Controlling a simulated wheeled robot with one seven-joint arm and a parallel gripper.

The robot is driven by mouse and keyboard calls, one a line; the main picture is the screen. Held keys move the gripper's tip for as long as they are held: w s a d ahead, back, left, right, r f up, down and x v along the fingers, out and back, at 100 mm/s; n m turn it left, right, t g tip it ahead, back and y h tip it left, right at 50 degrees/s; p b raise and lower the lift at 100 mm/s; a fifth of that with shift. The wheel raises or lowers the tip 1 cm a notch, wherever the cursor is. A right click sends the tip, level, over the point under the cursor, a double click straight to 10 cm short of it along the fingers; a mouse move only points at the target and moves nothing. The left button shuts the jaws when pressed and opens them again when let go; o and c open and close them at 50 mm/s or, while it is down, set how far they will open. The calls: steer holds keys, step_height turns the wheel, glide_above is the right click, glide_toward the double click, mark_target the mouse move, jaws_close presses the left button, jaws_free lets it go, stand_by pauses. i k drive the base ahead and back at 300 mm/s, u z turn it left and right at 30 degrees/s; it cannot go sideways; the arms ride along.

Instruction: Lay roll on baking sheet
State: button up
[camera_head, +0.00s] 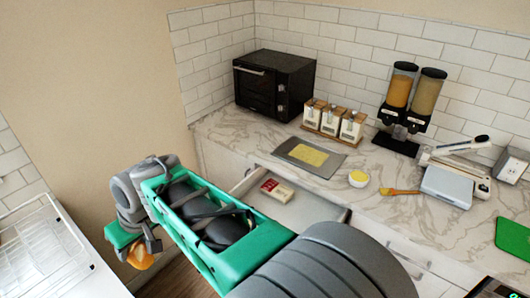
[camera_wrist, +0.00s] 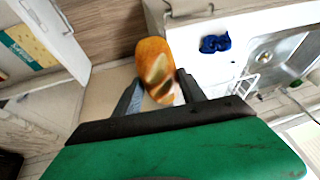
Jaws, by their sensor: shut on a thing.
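An orange-brown roll (camera_head: 141,259) with paler patches on its crust is held in my gripper (camera_head: 135,252), at the lower left of the head view and in front of the counter. In the wrist view, the roll (camera_wrist: 155,62) sits between the two dark fingers of my gripper (camera_wrist: 157,90), which is shut on it. The grey baking sheet (camera_head: 336,159) lies flat on the marble counter, with a yellow sheet on it. My gripper is well to the left of the baking sheet and apart from it.
An open drawer (camera_head: 309,212) with a red-and-white packet juts out below the baking sheet. A black oven (camera_head: 275,84), jars (camera_head: 330,120), yellow bowl (camera_head: 358,179), brush (camera_head: 399,191) and dispenser (camera_head: 400,112) stand around. A sink (camera_wrist: 285,50) shows in the wrist view.

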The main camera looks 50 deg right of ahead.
mark_target(307, 158)
steer(key=i, duration=0.45)
steer(key=z, duration=2.4)
